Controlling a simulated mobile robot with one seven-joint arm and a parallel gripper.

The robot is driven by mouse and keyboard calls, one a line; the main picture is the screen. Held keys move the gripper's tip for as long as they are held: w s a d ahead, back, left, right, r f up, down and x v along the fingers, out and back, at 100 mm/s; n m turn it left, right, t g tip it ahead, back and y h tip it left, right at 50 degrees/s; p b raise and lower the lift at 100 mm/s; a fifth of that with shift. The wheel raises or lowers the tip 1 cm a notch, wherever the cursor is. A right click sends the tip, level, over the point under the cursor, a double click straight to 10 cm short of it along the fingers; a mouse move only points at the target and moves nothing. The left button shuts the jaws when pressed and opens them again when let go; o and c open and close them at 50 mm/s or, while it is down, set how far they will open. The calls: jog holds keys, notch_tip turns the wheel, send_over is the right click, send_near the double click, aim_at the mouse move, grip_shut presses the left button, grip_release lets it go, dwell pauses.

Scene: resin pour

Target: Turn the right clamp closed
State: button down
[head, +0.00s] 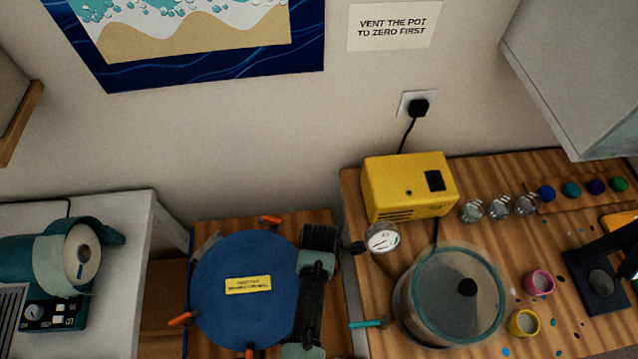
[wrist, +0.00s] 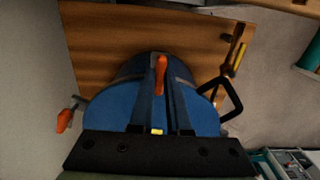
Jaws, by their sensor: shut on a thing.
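The blue round pot lid (head: 230,300) with a yellow label sits on a small wooden stand in the head view. Orange clamp handles show at its back (head: 271,220), left (head: 182,318) and front (head: 250,352). My arm covers the lid's right edge, so the right clamp is hidden there. In the wrist view my gripper (wrist: 160,76) is shut on an upright orange clamp handle (wrist: 161,66) at the lid's rim. Another orange handle (wrist: 64,120) sticks out at the left in the wrist view. The handle's exact turn angle is hard to tell.
A yellow pump (head: 408,187), a gauge (head: 383,238) and a glass-lidded pot (head: 450,295) stand on the bench close to the right of my arm. A white table (head: 125,215) with a teal machine stands at the left. A black bent bar (wrist: 232,100) shows beside the lid.

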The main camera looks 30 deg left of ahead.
jog(key=c, duration=0.9)
grip_release()
notch_tip(320, 180, up, 13)
jog(key=shift+b, duration=0.7)
